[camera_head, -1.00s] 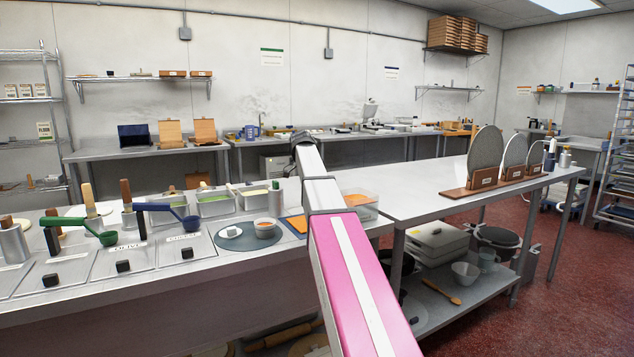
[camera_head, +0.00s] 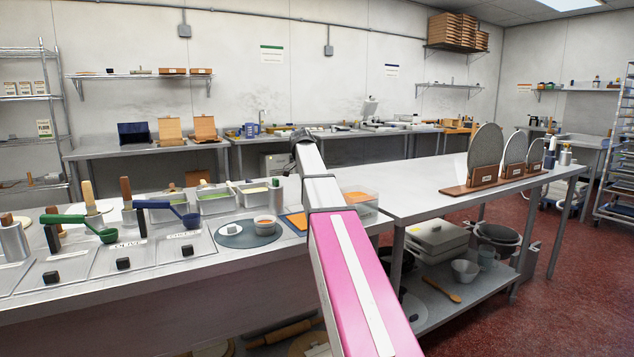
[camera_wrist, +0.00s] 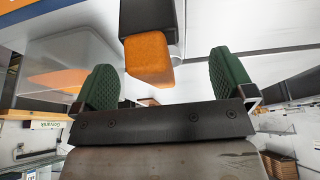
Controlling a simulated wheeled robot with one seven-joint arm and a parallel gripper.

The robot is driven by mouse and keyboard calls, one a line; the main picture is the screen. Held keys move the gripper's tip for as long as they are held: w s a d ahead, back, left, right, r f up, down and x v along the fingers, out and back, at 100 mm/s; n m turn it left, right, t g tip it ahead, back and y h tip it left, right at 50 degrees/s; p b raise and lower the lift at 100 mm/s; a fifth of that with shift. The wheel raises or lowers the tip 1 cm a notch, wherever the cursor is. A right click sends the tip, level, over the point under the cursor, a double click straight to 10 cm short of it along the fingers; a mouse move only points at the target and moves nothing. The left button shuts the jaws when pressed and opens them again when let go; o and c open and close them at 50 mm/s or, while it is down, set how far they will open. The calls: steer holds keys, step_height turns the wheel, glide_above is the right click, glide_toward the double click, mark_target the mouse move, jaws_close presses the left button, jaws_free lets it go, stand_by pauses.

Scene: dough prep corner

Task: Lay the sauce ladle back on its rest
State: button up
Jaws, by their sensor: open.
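My gripper (camera_wrist: 163,72) shows in the wrist view with its two green ribbed pads wide apart. A block-shaped orange end (camera_wrist: 148,60) of a dark piece (camera_wrist: 150,14) lies between and beyond the pads, with clear gaps on both sides. I cannot tell whether it is part of a ladle. In the head view, a green ladle (camera_head: 75,220) and a blue ladle (camera_head: 170,208) lie across dark upright posts at the left counter. Neither is marked clearly as the sauce ladle. My arm hides the gripper in the head view.
Labelled lidded wells (camera_head: 180,246) line the left counter. A clear tub (camera_head: 358,203) with orange contents stands behind my arm. The right-hand table (camera_head: 415,189) is largely clear before the rack of discs (camera_head: 487,178).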

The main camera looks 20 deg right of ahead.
steer(key=shift+r, duration=0.1)
steer(key=shift+v, duration=4.45)
steer(key=shift+s, duration=0.15)
